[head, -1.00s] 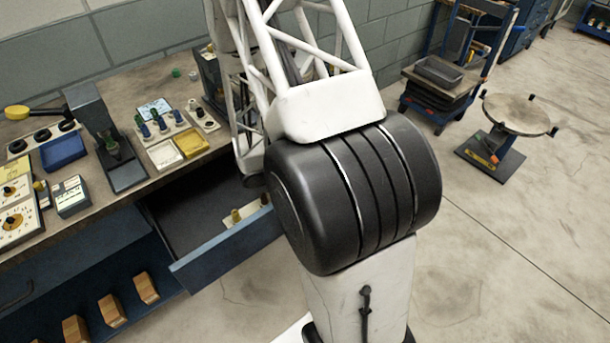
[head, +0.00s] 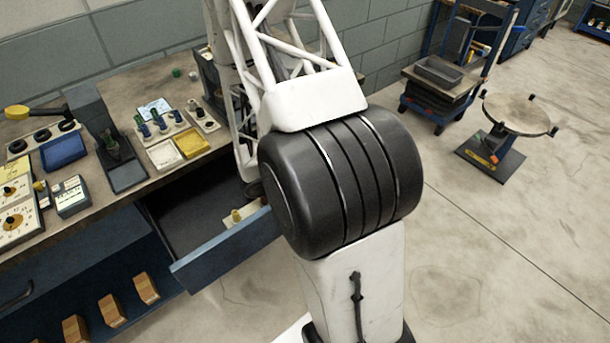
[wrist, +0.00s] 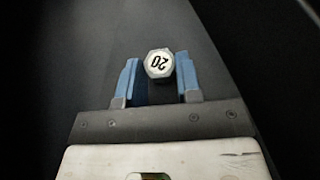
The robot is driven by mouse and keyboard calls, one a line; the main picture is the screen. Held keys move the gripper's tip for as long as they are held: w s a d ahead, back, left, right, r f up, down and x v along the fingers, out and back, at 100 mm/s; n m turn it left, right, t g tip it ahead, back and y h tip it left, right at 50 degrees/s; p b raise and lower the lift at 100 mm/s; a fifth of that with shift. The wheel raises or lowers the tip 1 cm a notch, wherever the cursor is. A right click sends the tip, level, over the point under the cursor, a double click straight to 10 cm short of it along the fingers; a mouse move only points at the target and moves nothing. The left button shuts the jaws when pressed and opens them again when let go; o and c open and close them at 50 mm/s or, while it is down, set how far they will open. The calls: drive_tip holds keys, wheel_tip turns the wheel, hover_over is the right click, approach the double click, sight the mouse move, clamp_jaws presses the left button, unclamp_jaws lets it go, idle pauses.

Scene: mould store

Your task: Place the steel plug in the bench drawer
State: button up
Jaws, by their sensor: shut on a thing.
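The steel plug (wrist: 159,63) shows in the wrist view as a pale hexagonal head marked 20. My gripper (wrist: 158,78) is shut on it, with a blue finger on each side. The bench drawer (head: 228,246) is pulled open below the bench top in the head view. Its dark inside shows at the left, and my arm covers its right end.
The bench top (head: 122,77) carries a blue tray (head: 63,150), a yellow tray (head: 192,143) and a dark press-like stand (head: 112,150). The drawer's left part looks bare.

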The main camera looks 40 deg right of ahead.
drive_tip(key=o, duration=1)
drive_tip(key=shift+f, duration=0.1)
drive_tip(key=shift+c, duration=0.2)
drive_tip(key=shift+r, duration=0.2)
drive_tip(key=shift+v, duration=6)
